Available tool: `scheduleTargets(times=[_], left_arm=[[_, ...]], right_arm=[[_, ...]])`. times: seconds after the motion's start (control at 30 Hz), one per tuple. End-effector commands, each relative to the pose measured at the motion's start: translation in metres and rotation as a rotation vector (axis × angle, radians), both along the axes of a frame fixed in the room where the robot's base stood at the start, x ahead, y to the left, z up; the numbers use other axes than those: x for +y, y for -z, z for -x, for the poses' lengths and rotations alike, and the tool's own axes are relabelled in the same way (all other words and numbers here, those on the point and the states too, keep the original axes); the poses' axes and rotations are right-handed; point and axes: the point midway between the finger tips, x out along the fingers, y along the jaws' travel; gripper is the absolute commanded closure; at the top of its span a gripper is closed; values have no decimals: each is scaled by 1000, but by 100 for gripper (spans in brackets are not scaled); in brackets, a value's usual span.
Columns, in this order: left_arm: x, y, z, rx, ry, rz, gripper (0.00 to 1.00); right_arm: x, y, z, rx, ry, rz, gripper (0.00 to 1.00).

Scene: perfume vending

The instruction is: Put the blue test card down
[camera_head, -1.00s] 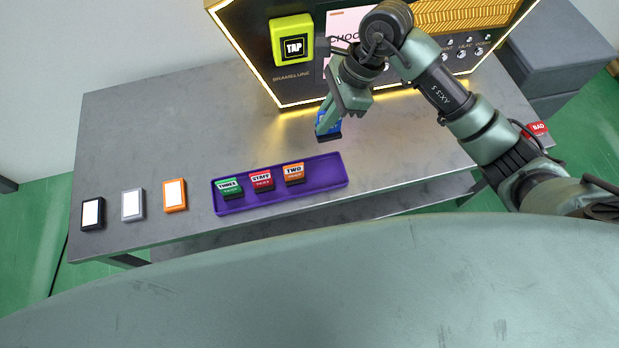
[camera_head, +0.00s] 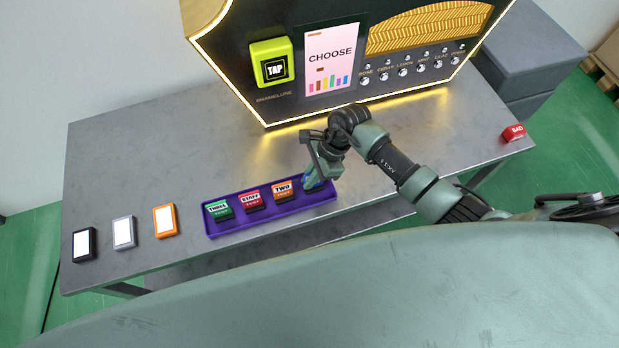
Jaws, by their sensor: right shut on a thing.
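My right gripper (camera_head: 313,181) is shut on the blue test card (camera_head: 309,183), at the right end of the purple tray (camera_head: 262,225). Most of the blue card is hidden by the fingers, and I cannot tell whether it touches the tray floor. In the tray, from left to right, stand a green card marked THREE (camera_head: 218,210), a red card marked STAFF (camera_head: 250,199) and an orange card marked TWO (camera_head: 283,191). The blue card is just right of the orange one. My left gripper is not in view.
The vending machine (camera_head: 400,60) with its yellow TAP reader (camera_head: 272,66) stands behind. Black (camera_head: 85,245), grey (camera_head: 124,232) and orange (camera_head: 165,220) blocks with white faces sit left of the tray. A red BAD block (camera_head: 514,132) is at the table's right end.

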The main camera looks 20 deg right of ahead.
Motion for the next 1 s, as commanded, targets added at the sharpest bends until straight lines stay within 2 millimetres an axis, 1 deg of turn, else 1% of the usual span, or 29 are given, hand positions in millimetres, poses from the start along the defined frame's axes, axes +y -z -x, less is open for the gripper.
scheduleTargets(times=[0.03, 0.1, 0.3, 0.43, 0.5, 0.53, 0.83, 0.93, 1.0], left_arm=[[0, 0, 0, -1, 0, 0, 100], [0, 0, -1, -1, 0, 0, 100], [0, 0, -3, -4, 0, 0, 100], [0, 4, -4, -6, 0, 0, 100], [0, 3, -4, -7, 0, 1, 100], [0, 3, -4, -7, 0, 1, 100], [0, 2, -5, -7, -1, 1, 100], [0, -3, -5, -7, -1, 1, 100], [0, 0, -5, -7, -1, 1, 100]], right_arm=[[1, 4, 0, 1, 0, -1, 100], [0, 7, 0, -1, -1, 0, 100], [0, 6, 0, -1, -1, 0, 100], [0, 11, 0, -2, -1, 1, 100], [0, 9, 0, -2, -1, 0, 79], [0, 9, 0, -2, -1, 0, 71], [0, 9, 0, -1, -2, 0, 71], [0, 3, 0, 0, 0, -1, 71], [-4, -2, -1, -3, -1, 2, 71]])
